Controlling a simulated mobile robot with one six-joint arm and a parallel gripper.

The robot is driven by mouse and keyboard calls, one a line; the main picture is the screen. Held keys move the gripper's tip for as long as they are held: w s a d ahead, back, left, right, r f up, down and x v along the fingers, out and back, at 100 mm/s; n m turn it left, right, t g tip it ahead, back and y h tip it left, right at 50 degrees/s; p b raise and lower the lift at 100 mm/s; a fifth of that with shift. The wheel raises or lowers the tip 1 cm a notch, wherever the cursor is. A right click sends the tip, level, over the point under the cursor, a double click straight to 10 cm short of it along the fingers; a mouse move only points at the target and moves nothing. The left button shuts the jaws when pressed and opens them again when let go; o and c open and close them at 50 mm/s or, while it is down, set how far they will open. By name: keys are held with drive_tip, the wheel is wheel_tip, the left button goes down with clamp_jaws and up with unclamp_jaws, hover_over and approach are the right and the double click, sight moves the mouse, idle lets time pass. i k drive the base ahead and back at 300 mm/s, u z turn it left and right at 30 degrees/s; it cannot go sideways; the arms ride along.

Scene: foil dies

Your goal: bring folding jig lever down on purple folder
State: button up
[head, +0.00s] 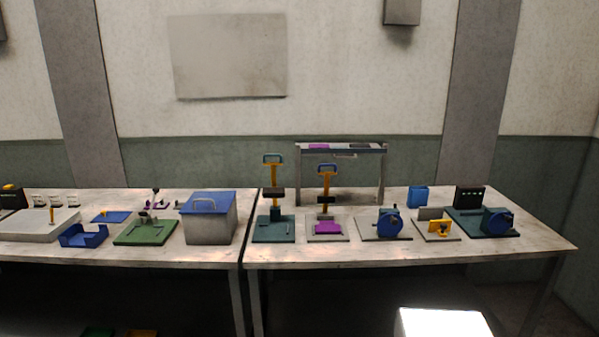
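A purple piece (327,228), which looks like the purple folder, lies on the grey base of a lever jig (326,198) near the middle of the benches. This jig's orange lever stands upright behind the purple piece, with a blue handle at its top and a dark block lower down. The lever is raised and apart from the purple piece. A similar lever jig (273,180) stands just to its left on a teal base, its lever also upright. Another flat purple piece (318,146) lies on the raised shelf behind. My gripper is not in view.
The right bench (290,262) also holds a blue-wheeled device (390,222), a yellow fixture (438,226) and a teal-based device (497,221). A lidded grey box (210,226) stands left of the jigs. A bright white block (445,323) shows at the bottom edge.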

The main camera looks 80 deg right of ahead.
sight(326, 200)
drive_tip(key=u, duration=0.7)
drive_tip(key=k, duration=2.6)
drive_tip(key=z, duration=0.45)
